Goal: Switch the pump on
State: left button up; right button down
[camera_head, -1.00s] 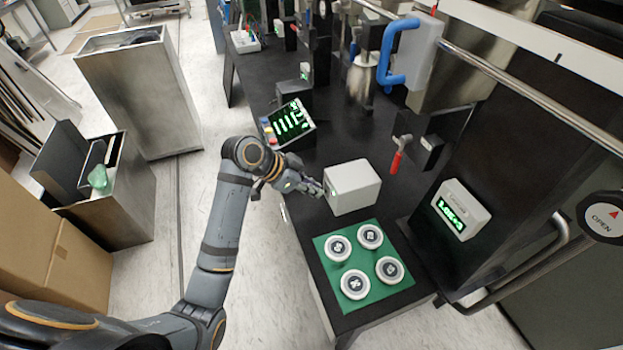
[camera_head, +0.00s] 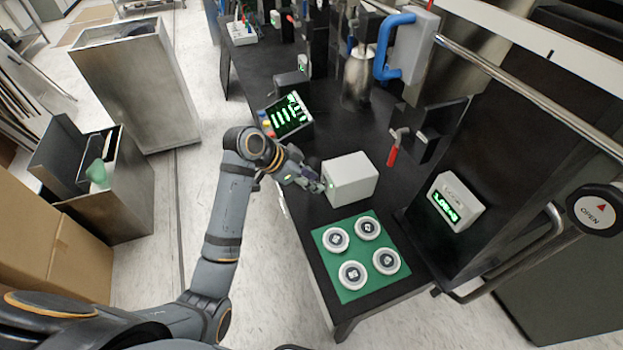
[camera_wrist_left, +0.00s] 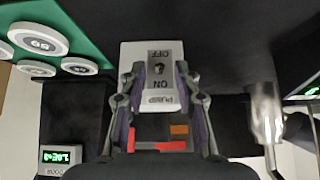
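The pump switch box (camera_head: 350,180) is a white block on the black bench. In the left wrist view its labelled face (camera_wrist_left: 153,50) appears upside down, with OFF above and PUMP ON below a small dark toggle (camera_wrist_left: 158,68). My left gripper (camera_head: 318,186) is at the left face of the box. In the left wrist view the gripper (camera_wrist_left: 158,76) has its two fingers apart, one each side of the toggle, with nothing held between them. I cannot tell whether a finger touches the box. My right gripper is in neither view.
A green mat (camera_head: 335,284) with several round white pieces lies in front of the box. A display with green bars (camera_head: 287,115) stands behind the gripper. A red-handled valve (camera_head: 393,154) and a gauge reading green digits (camera_head: 446,207) are to the right.

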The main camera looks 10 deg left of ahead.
pick_arm(q)
jog(key=v, duration=1.2)
jog(key=shift+f, duration=0.1)
